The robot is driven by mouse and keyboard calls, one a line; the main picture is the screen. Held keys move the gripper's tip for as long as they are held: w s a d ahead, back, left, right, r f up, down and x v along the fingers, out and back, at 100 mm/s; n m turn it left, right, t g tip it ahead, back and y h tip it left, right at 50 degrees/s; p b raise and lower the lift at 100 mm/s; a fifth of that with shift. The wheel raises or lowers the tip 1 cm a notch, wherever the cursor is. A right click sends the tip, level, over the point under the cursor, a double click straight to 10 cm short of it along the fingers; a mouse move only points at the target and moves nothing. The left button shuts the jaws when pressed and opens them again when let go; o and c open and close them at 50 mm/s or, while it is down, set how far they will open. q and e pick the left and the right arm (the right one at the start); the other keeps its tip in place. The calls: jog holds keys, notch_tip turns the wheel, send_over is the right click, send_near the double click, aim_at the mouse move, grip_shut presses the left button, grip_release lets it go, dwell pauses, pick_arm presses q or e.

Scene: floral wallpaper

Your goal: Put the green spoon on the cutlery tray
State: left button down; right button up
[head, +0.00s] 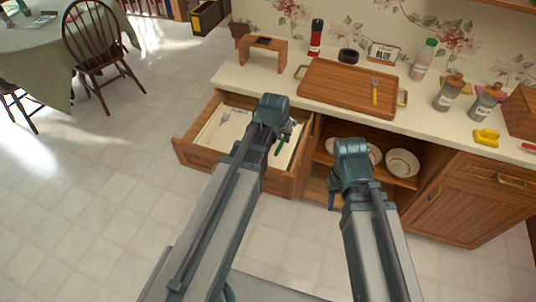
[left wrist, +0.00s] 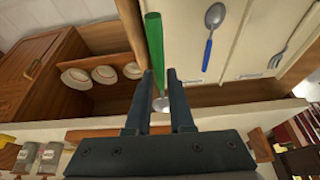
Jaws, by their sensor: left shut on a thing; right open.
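The green spoon (left wrist: 154,45) is between the fingers of my left gripper (left wrist: 158,78), its green handle reaching past the fingertips and its metal bowl (left wrist: 160,103) near the palm side. In the head view the green handle (head: 279,147) shows at the open drawer, beside my left gripper (head: 279,126), which is shut on it. A wooden tray (head: 335,88) with brass handles, likely the cutlery tray, lies on the counter with a yellow-handled fork on it. My right gripper (head: 350,160) is open before the lower cabinet; its fingertips are mostly hidden.
The open drawer (head: 190,155) holds a blue-handled spoon (left wrist: 211,35) and a fork (left wrist: 290,38). Bowls (head: 402,162) stand on the open cabinet shelf. A small wooden stand (head: 263,52), a red bottle (head: 315,40) and a dark round container (head: 348,56) are behind or left of the tray.

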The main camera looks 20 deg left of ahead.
pick_arm(q)
jog(key=w+a+f+b, duration=0.2)
jog(key=w+a+f, duration=0.15)
jog(key=w, duration=0.25)
jog(key=shift+n, duration=0.3)
notch_tip(320, 180, down, 10)
jog(key=b, duration=1)
jog(key=shift+d+f, duration=0.15)
pick_arm(e)
notch_tip(320, 180, down, 14)
jog(key=shift+r, duration=0.2)
jog(key=shift+f, duration=0.1)
pick_arm(q)
jog(key=c, duration=1.2)
grip_release()
jog(key=shift+f+b, duration=0.1)
jog(key=shift+b, duration=0.2)
jog(key=shift+c, duration=0.2)
jog(key=o, duration=0.5)
jog(key=shift+c, duration=0.2)
